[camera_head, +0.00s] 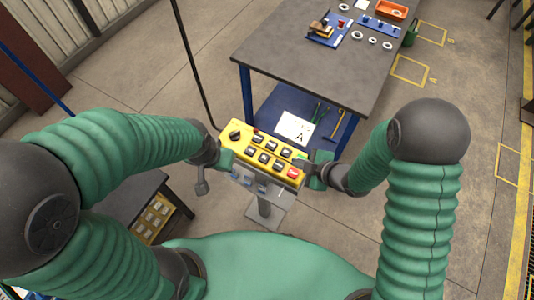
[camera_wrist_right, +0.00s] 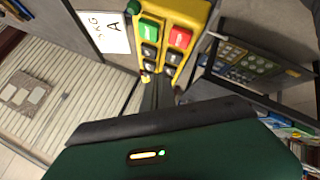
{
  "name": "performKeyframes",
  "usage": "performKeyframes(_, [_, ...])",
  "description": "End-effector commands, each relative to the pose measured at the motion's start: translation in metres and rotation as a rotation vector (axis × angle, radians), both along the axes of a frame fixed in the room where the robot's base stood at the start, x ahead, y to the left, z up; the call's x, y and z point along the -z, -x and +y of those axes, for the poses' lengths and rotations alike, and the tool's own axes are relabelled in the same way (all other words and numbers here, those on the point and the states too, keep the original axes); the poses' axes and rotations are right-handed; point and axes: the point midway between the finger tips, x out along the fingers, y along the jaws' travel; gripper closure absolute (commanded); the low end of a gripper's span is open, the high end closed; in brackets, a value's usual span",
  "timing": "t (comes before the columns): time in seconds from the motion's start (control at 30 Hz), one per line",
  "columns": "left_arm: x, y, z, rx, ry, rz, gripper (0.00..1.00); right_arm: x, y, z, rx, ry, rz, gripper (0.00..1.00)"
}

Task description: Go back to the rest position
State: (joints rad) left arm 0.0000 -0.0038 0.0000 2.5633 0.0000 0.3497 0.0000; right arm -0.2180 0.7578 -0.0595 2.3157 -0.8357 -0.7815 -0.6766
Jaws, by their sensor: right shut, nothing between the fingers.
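A yellow control box (camera_head: 237,146) with several dark buttons, a red button and a black knob stands on a grey pedestal in the middle of the head view. In the right wrist view, the yellow box (camera_wrist_right: 194,12) shows green, red and black buttons. My right gripper (camera_head: 303,163) is at the box's right end, shut and empty. Its dark fingers (camera_wrist_right: 155,92) point at the box's near end in the wrist view; I cannot tell if they touch it. My left gripper (camera_head: 222,158) is by the box's left end, and its fingers are hard to make out.
A grey table (camera_head: 300,50) with blue legs stands behind the box, bearing an orange tray (camera_head: 391,9), white rings and blue fixtures. A paper marked A (camera_head: 295,127) lies on its lower shelf. A low dark stand (camera_head: 120,199) is at lower left. Floor at right is open.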

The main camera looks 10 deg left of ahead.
Motion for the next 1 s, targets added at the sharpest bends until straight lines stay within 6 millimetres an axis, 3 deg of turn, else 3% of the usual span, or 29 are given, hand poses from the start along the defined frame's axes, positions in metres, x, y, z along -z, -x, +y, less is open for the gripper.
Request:
performKeyframes(0.27, [0.006, 0.0, 0.0, 0.0, 0.0, 0.0, 1.0, 0.002, -0.004, -0.007, 0.039, 0.01, 0.009, 1.0])
performKeyframes(0.37, [0.032, 0.0, 0.0, 0.0, 0.0, 0.0, 1.0, 0.009, -0.019, -0.048, 0.264, 0.052, 0.071, 1.0])
performKeyframes(0.43, [0.058, -0.001, 0.0, 0.0, 0.0, 0.001, 1.0, 0.013, -0.02, -0.096, 0.547, 0.072, 0.165, 1.0])
performKeyframes(0.5, [0.082, -0.001, 0.0, 0.0, 0.0, 0.001, 1.0, 0.014, -0.001, -0.142, 0.862, 0.054, 0.29, 1.0])
performKeyframes(0.6, [0.107, -0.001, 0.0, 0.0, 0.0, 0.001, 1.0, 0.015, 0.046, -0.18, 1.247, -0.016, 0.483, 1.0])
performKeyframes(0.7, [0.119, -0.001, 0.0, 0.0, 0.0, 0.001, 1.0, 0.014, 0.086, -0.189, 1.487, -0.087, 0.637, 1.0])
performKeyframes(1.0, [0.119, -0.001, 0.0, 0.0, 0.0, 0.001, 1.0, 0.013, 0.088, -0.189, 1.502, -0.092, 0.648, 1.0])
